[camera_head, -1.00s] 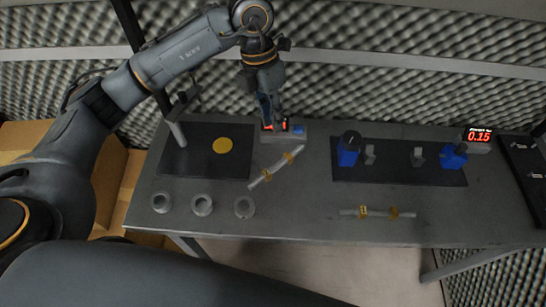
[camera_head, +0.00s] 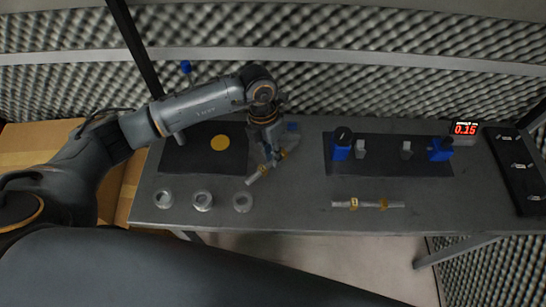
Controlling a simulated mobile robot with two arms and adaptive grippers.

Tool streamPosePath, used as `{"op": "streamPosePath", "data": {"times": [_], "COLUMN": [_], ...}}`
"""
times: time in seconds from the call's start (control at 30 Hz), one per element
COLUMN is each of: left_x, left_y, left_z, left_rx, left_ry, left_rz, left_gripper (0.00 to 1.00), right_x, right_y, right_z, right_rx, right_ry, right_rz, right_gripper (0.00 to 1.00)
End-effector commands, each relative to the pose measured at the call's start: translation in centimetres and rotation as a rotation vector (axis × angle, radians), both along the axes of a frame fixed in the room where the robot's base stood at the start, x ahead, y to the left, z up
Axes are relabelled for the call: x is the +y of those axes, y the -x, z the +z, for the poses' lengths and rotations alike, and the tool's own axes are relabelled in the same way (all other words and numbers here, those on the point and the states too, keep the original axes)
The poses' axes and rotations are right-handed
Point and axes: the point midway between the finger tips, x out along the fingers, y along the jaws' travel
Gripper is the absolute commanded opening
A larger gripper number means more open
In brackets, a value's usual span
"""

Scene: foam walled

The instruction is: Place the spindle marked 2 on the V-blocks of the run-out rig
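One pale spindle (camera_head: 256,177) with yellow tags lies slanted on the table under my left gripper (camera_head: 272,158). The gripper points down at its upper part and covers some of it. Its fingers are too small and dark to tell open from shut, or whether they touch the spindle. A second tagged spindle (camera_head: 368,204) lies level near the front edge. The tag numbers are not readable. The run-out rig (camera_head: 385,170) is a dark plate with two grey V-blocks (camera_head: 361,149) (camera_head: 406,150), which are empty. My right gripper is not in view.
A dark plate with a gold disc (camera_head: 220,143) stands at the left. Several pale rings (camera_head: 202,201) sit along the left front edge. Blue parts (camera_head: 440,150) flank the V-blocks. A red display (camera_head: 465,128) and a dark rack (camera_head: 518,165) are at the right.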

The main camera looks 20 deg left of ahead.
Motion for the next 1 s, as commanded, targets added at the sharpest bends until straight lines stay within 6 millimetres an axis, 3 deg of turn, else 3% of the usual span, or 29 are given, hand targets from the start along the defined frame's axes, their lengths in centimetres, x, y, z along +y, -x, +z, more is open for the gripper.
{"op": "streamPosePath", "data": {"times": [0.27,0.4,0.8,1.0], "left_x": [-0.1,-0.1,-0.1,-0.1], "left_y": [0.1,0.1,0.0,-0.1], "left_z": [-0.6,-0.6,-0.4,1.0], "left_rx": [0.000,0.000,-0.002,-0.006], "left_ry": [-0.001,-0.001,0.001,0.001], "left_rz": [0.000,0.000,0.000,-0.001], "left_gripper": [0.19,0.00,0.00,0.00], "right_x": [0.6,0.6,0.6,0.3], "right_y": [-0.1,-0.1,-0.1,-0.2], "right_z": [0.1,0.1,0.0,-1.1], "right_rx": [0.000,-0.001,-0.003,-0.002], "right_ry": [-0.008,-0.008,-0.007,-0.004], "right_rz": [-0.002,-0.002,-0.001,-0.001], "right_gripper": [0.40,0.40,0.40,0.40]}}
